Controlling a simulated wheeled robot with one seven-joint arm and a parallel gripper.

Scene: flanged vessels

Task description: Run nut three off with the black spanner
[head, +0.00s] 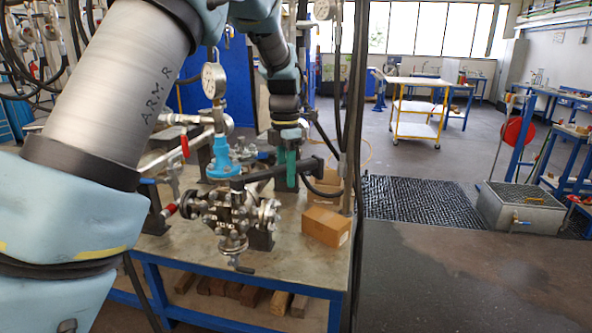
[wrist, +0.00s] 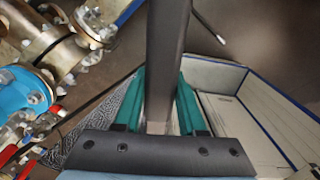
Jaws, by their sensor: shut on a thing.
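My gripper (head: 287,178), with green fingers, is shut on the black spanner (head: 258,175) and holds it roughly level above the bench. The spanner's left end reaches towards the bolted metal vessel (head: 232,212), just below its blue fitting (head: 221,165). I cannot tell whether that end touches a nut. In the wrist view, the spanner (wrist: 166,50) runs up between the green fingers, and its far end is out of frame. Bolted flanges (wrist: 95,25) and a blue flange (wrist: 20,90) lie to its left. I cannot tell which nut is number three.
A pressure gauge (head: 214,80) rises above the vessel. Cardboard boxes (head: 326,226) stand on the bench (head: 190,245) to the right of the vessel. A grey post (head: 353,150) and hanging cables stand close to the right of my gripper.

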